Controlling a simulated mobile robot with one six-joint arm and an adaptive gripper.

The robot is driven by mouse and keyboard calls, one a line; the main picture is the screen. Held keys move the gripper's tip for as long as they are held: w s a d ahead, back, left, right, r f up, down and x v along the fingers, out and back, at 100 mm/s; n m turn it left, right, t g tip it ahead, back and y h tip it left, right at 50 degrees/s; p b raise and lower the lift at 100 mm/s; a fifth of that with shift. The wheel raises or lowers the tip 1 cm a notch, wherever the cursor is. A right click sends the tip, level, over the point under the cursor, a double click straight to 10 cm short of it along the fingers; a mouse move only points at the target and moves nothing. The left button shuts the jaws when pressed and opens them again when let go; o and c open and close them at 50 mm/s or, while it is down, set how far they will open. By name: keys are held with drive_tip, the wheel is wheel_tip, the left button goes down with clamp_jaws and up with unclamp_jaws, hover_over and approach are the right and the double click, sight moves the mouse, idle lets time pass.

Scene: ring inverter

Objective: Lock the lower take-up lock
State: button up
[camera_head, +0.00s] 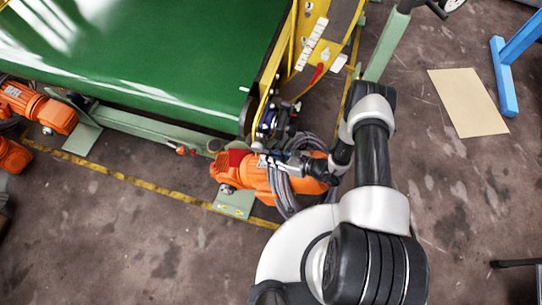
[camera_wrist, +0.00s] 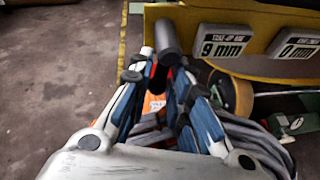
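My gripper (camera_wrist: 160,75) reaches forward in the wrist view, its two blue-sided fingers apart. A dark cylindrical knob or handle (camera_wrist: 167,38) stands at the fingertips, in line with the gap; it may be the take-up lock, but I cannot tell whether the fingers touch it. A small red part shows between the fingers below it. In the head view my gripper (camera_head: 264,160) is beside the yellow frame's lower end, above an orange motor (camera_head: 240,172). The lock cannot be made out clearly there.
A yellow plate with two displays, reading 9 mm (camera_wrist: 222,45) and 0 mm (camera_wrist: 299,48), lies right of the fingers. Grey cables (camera_head: 284,190) loop beneath my wrist. The green belt (camera_head: 130,55) fills the upper left. Open floor (camera_head: 450,190) lies to the right.

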clamp_jaws()
drive_tip(key=shift+w+n+t, duration=0.15)
drive_tip(key=shift+n+t, duration=0.25)
drive_tip(key=shift+n, duration=0.3)
drive_tip(key=shift+o, duration=2.1)
unclamp_jaws()
drive_tip(key=shift+d, duration=0.1)
